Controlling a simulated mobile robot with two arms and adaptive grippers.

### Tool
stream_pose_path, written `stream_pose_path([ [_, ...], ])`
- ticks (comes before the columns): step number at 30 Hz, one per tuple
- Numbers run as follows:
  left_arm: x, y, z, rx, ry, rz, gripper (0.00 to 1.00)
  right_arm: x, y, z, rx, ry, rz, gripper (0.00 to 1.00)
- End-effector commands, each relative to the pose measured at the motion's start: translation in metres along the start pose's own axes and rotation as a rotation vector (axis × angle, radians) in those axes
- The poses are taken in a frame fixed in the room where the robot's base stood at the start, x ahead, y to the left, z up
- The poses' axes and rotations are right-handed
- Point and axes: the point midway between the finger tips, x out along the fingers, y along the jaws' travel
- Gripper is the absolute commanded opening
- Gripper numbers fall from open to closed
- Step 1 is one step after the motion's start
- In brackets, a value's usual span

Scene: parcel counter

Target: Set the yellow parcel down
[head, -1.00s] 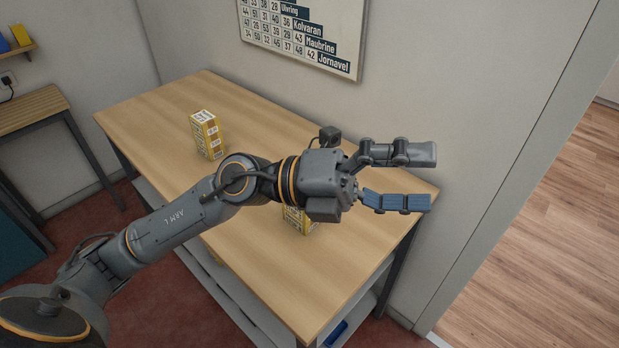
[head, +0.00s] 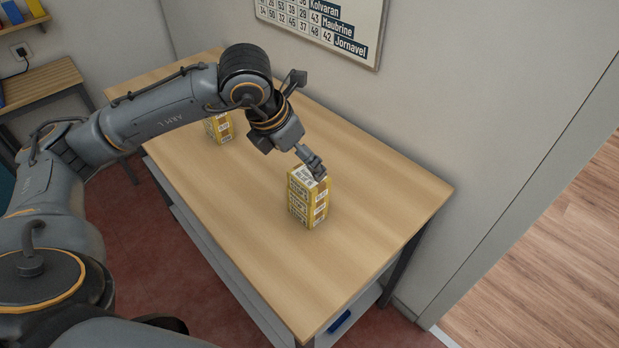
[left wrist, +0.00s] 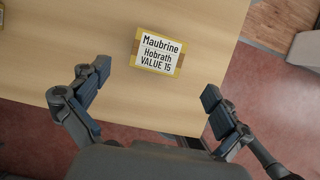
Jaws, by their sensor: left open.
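A yellow parcel (head: 307,203) with white printed labels stands upright on the wooden counter (head: 350,240). In the left wrist view the parcel's top (left wrist: 158,72) shows a label reading "Maubrine Hobrath VALUE 15". My left gripper (head: 314,168) is at the parcel's top in the head view, its fingers overlapping the top edge there. In the left wrist view my left gripper (left wrist: 155,85) is open, with the fingers apart to either side and a gap to the parcel. Nothing is held. A second yellow parcel (head: 219,129) stands farther back, partly behind my left arm. My right gripper is not in view.
A wall with a number and name chart (head: 325,25) runs behind the counter. A side table (head: 40,85) stands at the left. The counter's right part is clear. A blue item (head: 340,321) lies on the shelf below.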

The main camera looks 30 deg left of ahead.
Motion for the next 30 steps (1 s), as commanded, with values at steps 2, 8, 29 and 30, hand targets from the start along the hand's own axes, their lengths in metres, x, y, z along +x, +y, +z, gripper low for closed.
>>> stream_pose_path([
  [2,0.013,-0.001,0.0,0.0,0.003,-0.003,1.0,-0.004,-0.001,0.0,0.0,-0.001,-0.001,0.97],
  [8,0.03,0.0,0.0,0.0,0.0,-0.002,1.0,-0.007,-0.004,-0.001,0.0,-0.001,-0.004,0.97],
  [29,0.083,0.002,-0.001,0.001,-0.001,-0.002,0.96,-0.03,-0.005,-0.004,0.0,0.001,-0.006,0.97],
  [30,0.083,0.002,-0.001,0.001,-0.001,-0.002,0.88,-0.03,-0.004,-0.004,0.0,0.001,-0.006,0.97],
])
